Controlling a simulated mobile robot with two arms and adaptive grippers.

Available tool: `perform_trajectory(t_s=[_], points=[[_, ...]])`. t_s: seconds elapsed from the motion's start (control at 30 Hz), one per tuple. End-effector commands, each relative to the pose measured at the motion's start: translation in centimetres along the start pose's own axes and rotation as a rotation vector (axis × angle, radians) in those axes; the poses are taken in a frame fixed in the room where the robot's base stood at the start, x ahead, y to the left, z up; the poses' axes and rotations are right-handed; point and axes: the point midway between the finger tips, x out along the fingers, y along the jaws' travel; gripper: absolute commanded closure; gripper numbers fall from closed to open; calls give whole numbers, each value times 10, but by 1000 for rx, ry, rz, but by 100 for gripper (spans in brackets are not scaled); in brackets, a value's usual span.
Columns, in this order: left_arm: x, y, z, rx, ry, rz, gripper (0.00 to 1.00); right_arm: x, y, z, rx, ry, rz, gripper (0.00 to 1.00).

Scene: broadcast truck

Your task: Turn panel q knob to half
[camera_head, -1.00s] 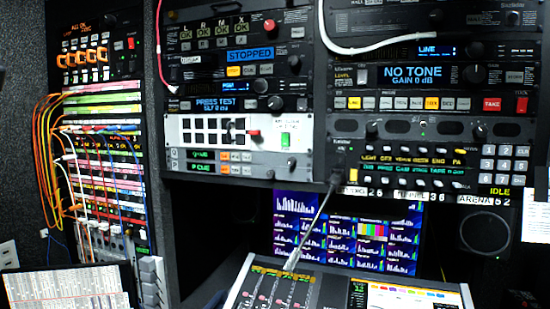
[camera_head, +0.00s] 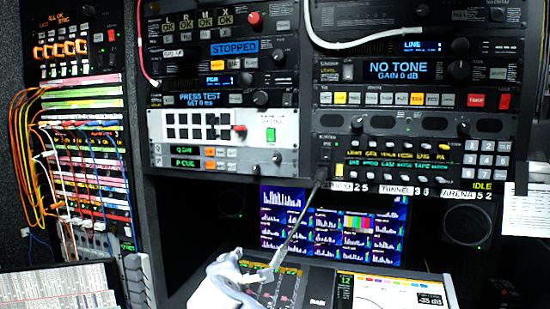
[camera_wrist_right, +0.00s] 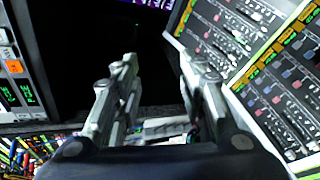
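The panel marked Q (camera_head: 207,152) is a thin grey strip with a green display and orange lit buttons at the lower part of the left rack column, above a similar panel marked P (camera_head: 207,164). A small dark knob (camera_head: 277,157) shows at its right end; its pointer is too small to read. My right gripper (camera_wrist_right: 158,58) is open and empty in the right wrist view, with its fingers apart. A white part of one of my arms rises at the bottom of the head view, well below the panel; I cannot tell which arm. My left gripper is not seen.
A mixing console (camera_head: 300,287) and monitor (camera_head: 335,225) stand below the racks. Patch cables (camera_head: 35,165) loop at the left. The space before panel Q looks clear.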

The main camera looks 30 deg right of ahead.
Motion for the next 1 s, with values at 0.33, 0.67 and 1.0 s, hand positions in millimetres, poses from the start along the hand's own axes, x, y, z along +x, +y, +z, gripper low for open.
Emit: perform_trajectory(t_s=[0.33, 0.67, 1.0], points=[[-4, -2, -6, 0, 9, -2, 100, -59, 172, 107, -203, -317, 212, 62], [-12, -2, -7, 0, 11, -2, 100, -70, 206, 139, -240, -401, 230, 62], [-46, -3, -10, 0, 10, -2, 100, -15, 224, 162, -239, -400, 229, 62]])
